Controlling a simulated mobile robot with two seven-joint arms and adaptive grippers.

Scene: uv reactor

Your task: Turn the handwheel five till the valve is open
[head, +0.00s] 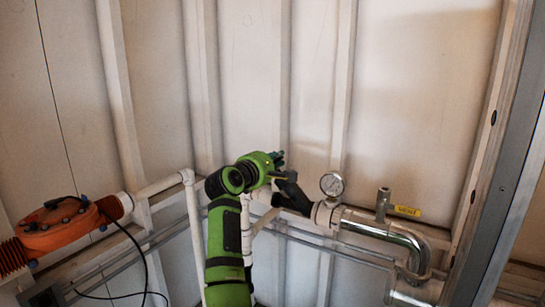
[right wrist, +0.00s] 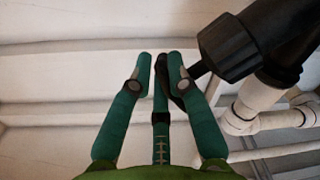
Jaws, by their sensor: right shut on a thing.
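The handwheel is a black handle (head: 292,192) on a black valve body on the white pipe, left of the round gauge. In the right wrist view the black valve body (right wrist: 245,42) is large at upper right, with a dark narrow part reaching to my fingers. My right gripper (head: 276,160) is at the handle's upper left end. In the right wrist view its green fingers (right wrist: 160,72) are shut on that dark part, mostly hidden behind them. How far the valve is turned cannot be told. My left gripper is not in view.
A round pressure gauge (head: 332,184) stands on the pipe right of the handle. An orange device (head: 60,226) with a black cable is at left. A ribbed wall stands close behind.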

